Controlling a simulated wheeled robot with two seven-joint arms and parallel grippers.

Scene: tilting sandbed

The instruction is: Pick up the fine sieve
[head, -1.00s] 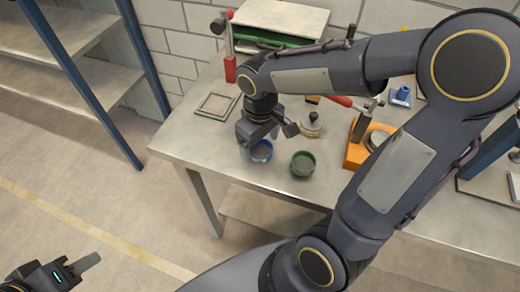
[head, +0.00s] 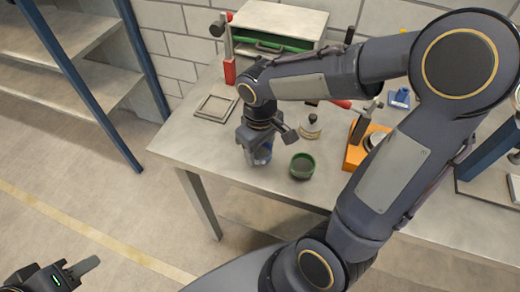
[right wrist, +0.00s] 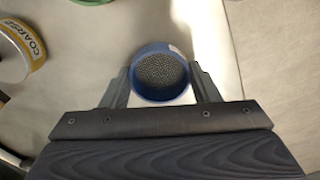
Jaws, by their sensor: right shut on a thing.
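A small round blue sieve (head: 262,155) with a grey mesh stands near the front left of the workbench. My right gripper (head: 258,146) is above it, pointing down, and hides part of it. In the right wrist view the blue sieve (right wrist: 160,74) sits between the two fingers (right wrist: 161,88), which are shut on its sides. A pale label patch shows on its rim, too small to read. I cannot tell whether it is clear of the bench. My left gripper (head: 78,268) is at the bottom left, away from the bench; only one finger shows clearly.
A green round sieve (head: 302,166) stands just right of the blue one. A round container labelled COARSE (right wrist: 18,52) is in the wrist view. An orange stand (head: 356,152) is further right. A flat square frame (head: 215,108) lies behind left.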

